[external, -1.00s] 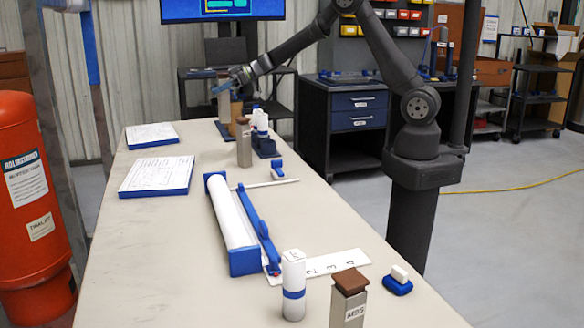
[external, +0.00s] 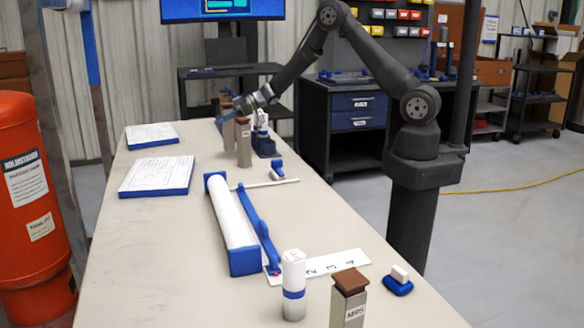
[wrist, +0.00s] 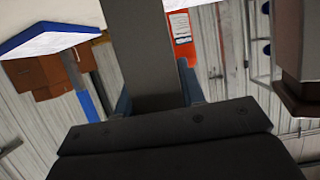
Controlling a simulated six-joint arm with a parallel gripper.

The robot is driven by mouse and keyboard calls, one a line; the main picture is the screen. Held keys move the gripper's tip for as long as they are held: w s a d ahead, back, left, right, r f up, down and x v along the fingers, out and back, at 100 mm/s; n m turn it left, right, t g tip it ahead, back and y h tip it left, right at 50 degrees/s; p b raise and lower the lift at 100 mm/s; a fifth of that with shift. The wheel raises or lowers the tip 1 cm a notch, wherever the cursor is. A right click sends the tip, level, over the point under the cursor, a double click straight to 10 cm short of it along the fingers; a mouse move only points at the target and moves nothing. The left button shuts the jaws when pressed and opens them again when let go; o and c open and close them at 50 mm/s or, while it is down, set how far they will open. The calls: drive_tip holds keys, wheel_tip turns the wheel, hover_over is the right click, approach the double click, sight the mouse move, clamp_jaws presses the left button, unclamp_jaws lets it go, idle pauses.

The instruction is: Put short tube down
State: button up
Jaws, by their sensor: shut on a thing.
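The short tube is a plain grey square tube (wrist: 145,50) that runs up the middle of the wrist view. My gripper (external: 238,104) is shut on it at the far end of the bench, and blue finger parts show on both sides of it in the wrist view. In the external view the tube (external: 229,130) is upright and low, beside a grey post with a brown cap (external: 244,145). I cannot tell whether its lower end touches anything, as nearby things partly hide it.
White bottles in a blue holder (external: 264,147) stand close on the right. A brown-capped piece (wrist: 303,60) is near at right in the wrist view. Two paper pads (external: 152,134) (external: 157,175) lie to the left. A long white roll in a blue frame (external: 232,225) lies nearer the camera.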

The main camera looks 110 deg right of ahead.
sight(225, 126)
drive_tip(key=shift+f, duration=1.95)
drive_tip(key=o, duration=1.3)
drive_tip(key=shift+c, duration=0.2)
drive_tip(key=shift+s+r, duration=0.2)
drive_tip(key=shift+r, duration=0.05)
drive_tip(key=v, duration=1.1)
drive_tip(key=shift+s, duration=0.25)
drive_tip(key=shift+r, duration=0.1)
